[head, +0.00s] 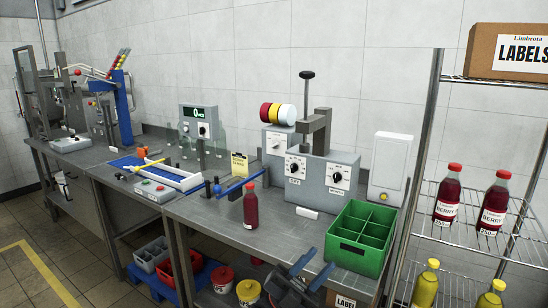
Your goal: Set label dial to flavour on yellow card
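A yellow card (239,164) with small dark print stands on the bench, too small to read. A grey machine (320,178) carries a left dial (295,167) and a right dial (338,177), each with markings around it. Behind it, a smaller grey box (276,145) with one dial sits below red, yellow and white rolls (279,114). I cannot read the dial settings or tell which is the label dial.
A red bottle (250,206) stands on the bench near its front edge. A green divided crate (360,237) sits at the bench's right end. A wire rack (473,205) with bottles stands at right. Red tubs (222,279) are below the bench.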

